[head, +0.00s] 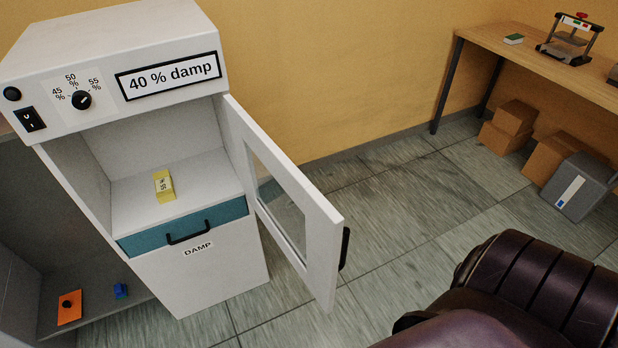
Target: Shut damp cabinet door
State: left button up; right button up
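The damp cabinet (215,265) is white and stands at the left in the head view, with a "40 % damp" label, a dial and a switch on its top. Its door (325,262) has a glass pane and stands wide open, hinged on the cabinet's right side and swung out toward me. A black handle (344,248) is on the door's outer face near its free edge. Neither of my grippers shows.
A dark maroon part, probably my own arm, fills the bottom right near the door. A wooden table (480,36) with a small press (570,42) stands at the back right, with cardboard boxes (514,117) and a grey bin (583,185) below. Tiled floor (400,220) right of the door is clear.

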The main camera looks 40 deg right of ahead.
aim_at(324, 227)
jog(key=l+u, duration=0.3)
jog(key=l, duration=0.75)
jog(key=k+l+u, duration=0.1)
jog(key=l+u, duration=0.15)
jog(key=l, duration=0.75)
